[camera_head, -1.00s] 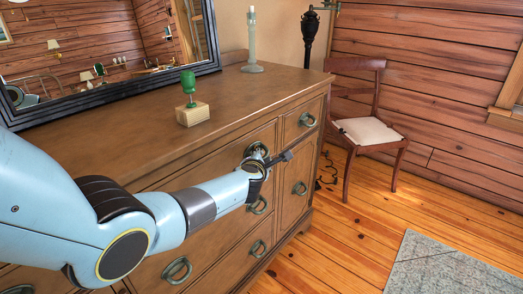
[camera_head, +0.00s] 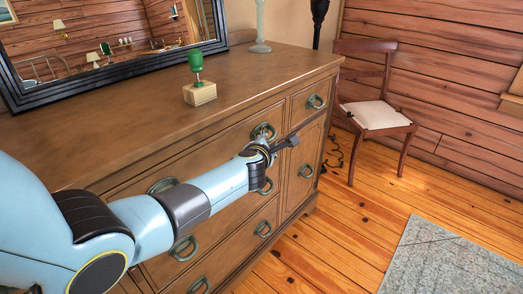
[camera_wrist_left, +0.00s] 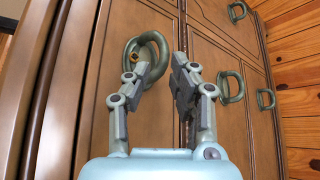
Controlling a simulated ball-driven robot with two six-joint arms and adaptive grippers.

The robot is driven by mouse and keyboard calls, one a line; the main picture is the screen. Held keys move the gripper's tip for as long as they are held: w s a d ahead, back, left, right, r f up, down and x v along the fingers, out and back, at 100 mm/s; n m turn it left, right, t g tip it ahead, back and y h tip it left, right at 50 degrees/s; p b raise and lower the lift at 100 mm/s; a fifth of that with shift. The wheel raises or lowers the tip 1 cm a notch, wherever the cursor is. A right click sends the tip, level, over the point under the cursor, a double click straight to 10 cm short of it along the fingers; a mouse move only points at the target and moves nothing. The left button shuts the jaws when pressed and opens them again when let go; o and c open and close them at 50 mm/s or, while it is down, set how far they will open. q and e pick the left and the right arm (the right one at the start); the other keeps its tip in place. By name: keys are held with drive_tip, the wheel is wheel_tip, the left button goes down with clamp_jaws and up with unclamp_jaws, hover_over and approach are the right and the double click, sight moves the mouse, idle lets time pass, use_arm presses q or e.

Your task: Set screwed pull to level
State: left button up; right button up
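A dull green ring pull (camera_head: 264,131) is on the upper drawer front of the wooden dresser (camera_head: 120,125). In the left wrist view, which is rolled on its side, a ring pull (camera_wrist_left: 157,46) with a small brass-coloured spot shows just beyond the left fingertip and looks turned askew. My left gripper (camera_head: 282,149) is close in front of the dresser, just below the upper pull. In the wrist view its two fingers (camera_wrist_left: 160,75) are apart with nothing clearly between them. I cannot tell whether a finger touches the ring. My right gripper is not in view.
Other ring pulls (camera_head: 315,102) sit on the drawers and door. A green knob-like piece (camera_head: 196,64) on a wood block (camera_head: 200,93), a candlestick (camera_head: 261,30) and a mirror (camera_head: 120,45) stand on top.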

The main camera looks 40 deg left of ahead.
use_arm(q)
drive_tip(key=v, duration=0.8)
drive_tip(key=shift+s, duration=0.1)
drive_tip(key=s+d+f+m+g+h, duration=0.3)
drive_tip(key=s+f+m, duration=1.2)
drive_tip(key=s+f, duration=0.85)
drive_tip(key=s+d+f+m+g+h, duration=0.1)
drive_tip(key=s+f+m+g, duration=0.3)
drive_tip(key=s, duration=0.9)
drive_tip(key=s+d+f+m+g+h, duration=0.1)
drive_tip(key=s+f+m+g, duration=0.4)
drive_tip(key=s+f+m, duration=0.5)
drive_tip(key=s, duration=0.4)
drive_tip(key=shift+s+d+f, duration=0.15)
drive_tip(key=shift+s+f, duration=0.05)
drive_tip(key=shift+s, duration=0.15)
drive_tip(key=shift+w, duration=0.1)
